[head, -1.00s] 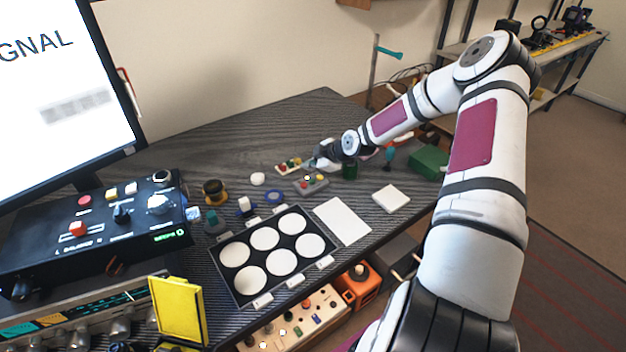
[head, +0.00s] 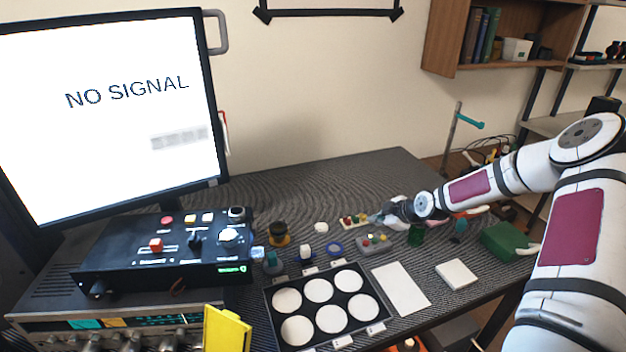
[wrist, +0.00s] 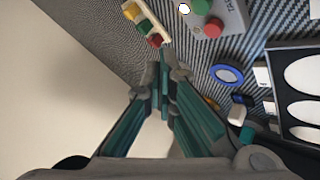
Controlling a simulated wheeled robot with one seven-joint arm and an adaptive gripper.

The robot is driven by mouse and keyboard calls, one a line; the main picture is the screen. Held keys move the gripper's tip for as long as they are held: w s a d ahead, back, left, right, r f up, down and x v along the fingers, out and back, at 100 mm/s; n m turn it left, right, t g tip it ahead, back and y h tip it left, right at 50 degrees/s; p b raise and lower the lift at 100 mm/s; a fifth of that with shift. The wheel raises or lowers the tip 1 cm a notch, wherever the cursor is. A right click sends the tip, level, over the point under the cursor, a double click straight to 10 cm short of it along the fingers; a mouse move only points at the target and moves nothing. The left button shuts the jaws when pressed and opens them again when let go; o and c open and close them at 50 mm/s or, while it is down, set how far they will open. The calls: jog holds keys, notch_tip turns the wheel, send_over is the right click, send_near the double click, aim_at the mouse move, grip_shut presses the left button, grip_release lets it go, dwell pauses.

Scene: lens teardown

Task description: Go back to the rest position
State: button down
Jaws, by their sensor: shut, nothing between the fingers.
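My gripper (head: 385,215) is at the end of my arm, low over the dark ribbed table (head: 330,180), close to the small button boxes. In the wrist view its teal-lined fingers (wrist: 163,75) come together at the tips with nothing between them. A grey button box (head: 374,244) with coloured buttons lies just in front of it, and a pale strip with coloured buttons (head: 354,220) lies to its left. In the wrist view both show beyond the fingertips. Whether the fingertips touch anything cannot be told.
A black tray with white discs (head: 276,313), a white sheet (head: 400,288) and a white block (head: 456,274) lie towards the front. A blue ring (head: 334,249) lies near the grey box. A green box (head: 508,241) is at the right. A monitor (head: 110,110) stands left; the back of the table is clear.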

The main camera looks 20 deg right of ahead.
jog(key=s+a+r+m+g+h, duration=0.1)
jog(key=s+a+r+m+g, duration=0.1)
jog(key=s+a+r, duration=0.55)
jog(key=s+a+r+m+g+h, duration=0.15)
jog(key=s+r, duration=0.25)
jog(key=r, duration=0.6)
jog(key=s+a+r+m+g+h, duration=0.1)
jog(key=s+a+r+m+h, duration=0.1)
jog(key=s+a+r, duration=0.55)
jog(key=s+a+r+m, duration=0.2)
jog(key=s+r, duration=0.1)
jog(key=s, duration=0.3)
jog(key=s+a+r+m+y, duration=0.1)
jog(key=s+a+r+m, duration=0.1)
jog(key=s, duration=0.5)
jog(key=s+a+r+m+y, duration=0.1)
jog(key=s+a+r+m, duration=0.1)
jog(key=s, duration=0.4)
jog(key=shift+s+a+r, duration=0.35)
jog(key=shift+a+r, duration=0.15)
jog(key=shift+r, duration=0.35)
jog(key=shift+t, duration=0.25)
